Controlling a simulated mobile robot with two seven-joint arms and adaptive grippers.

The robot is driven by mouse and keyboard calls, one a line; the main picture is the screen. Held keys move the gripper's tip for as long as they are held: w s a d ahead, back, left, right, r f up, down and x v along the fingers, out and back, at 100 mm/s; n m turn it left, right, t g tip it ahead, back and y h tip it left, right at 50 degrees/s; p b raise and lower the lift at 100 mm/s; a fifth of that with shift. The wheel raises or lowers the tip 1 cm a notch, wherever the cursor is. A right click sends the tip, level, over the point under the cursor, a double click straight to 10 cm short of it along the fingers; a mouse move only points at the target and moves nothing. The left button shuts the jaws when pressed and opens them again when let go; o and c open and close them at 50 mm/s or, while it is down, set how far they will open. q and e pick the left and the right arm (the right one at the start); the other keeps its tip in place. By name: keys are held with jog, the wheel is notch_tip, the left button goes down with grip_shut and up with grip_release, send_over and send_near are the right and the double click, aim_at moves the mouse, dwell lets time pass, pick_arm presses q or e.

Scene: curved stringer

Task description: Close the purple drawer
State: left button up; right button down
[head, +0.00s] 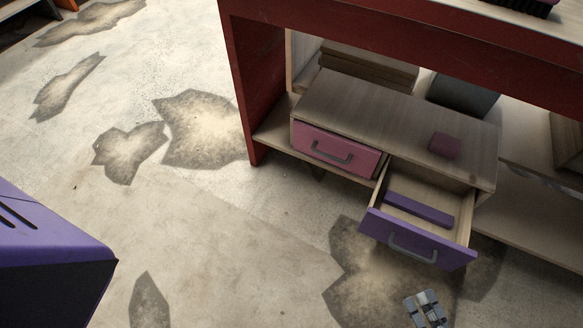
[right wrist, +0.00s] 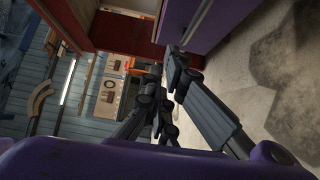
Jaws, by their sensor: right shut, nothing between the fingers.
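The purple drawer (head: 418,238) is pulled out of the right side of a small wooden cabinet (head: 372,104) on the lower shelf. Its front carries a grey handle (head: 412,250), and a purple block (head: 418,208) lies inside it. My right gripper (head: 428,308) shows partly at the bottom edge of the head view, in front of the drawer and apart from its front there. In the right wrist view its dark fingers (right wrist: 168,78) are shut and empty, close to a purple surface (right wrist: 190,25) that looks like the drawer front. My left gripper is not in view.
A pink drawer (head: 337,150) beside it looks nearly shut. A dark pink block (head: 445,146) sits on the cabinet top. The red workbench frame (head: 245,90) rises around the shelf. The stained concrete floor (head: 225,235) in front and left is clear.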

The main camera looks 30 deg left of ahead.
aim_at(426, 242)
jog(key=w+d+b+x, duration=0.2)
jog(key=x, duration=1)
jog(key=shift+w+a, duration=0.2)
jog(key=shift+w, duration=0.1)
jog(key=shift+w, duration=0.1)
